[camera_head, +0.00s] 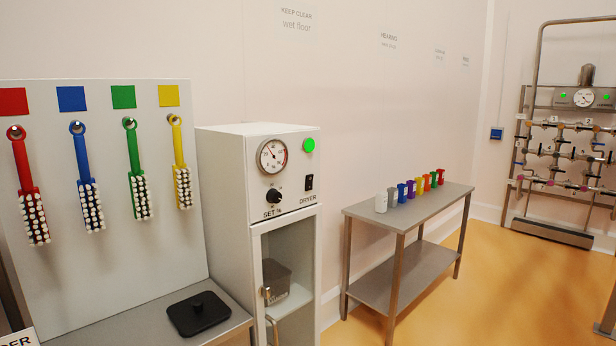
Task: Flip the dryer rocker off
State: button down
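The dryer (225,190) is a tall pale grey cabinet left of the picture's middle. Its rocker (309,183) is a small black switch on the upper front panel, above the word DRYER. Which way the rocker is tipped is too small to tell. A round green lamp (309,145) above it is bright. A dial gauge (272,156) and a black SET knob (275,197) sit to the left of the rocker. My gripper is not in view.
A board with hanging coloured brushes (84,178) stands left of the dryer, above a bench with a black lidded item (198,314). A steel table (420,205) with several coloured containers stands right. A pipe rack (560,150) is at far right. Yellow floor is open between.

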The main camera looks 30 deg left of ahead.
aim_at(309, 180)
jog(key=u, duration=0.5)
jog(key=i, duration=0.75)
jog(key=u, duration=1.25)
jog(key=i, duration=0.5)
jog(key=u, duration=0.55)
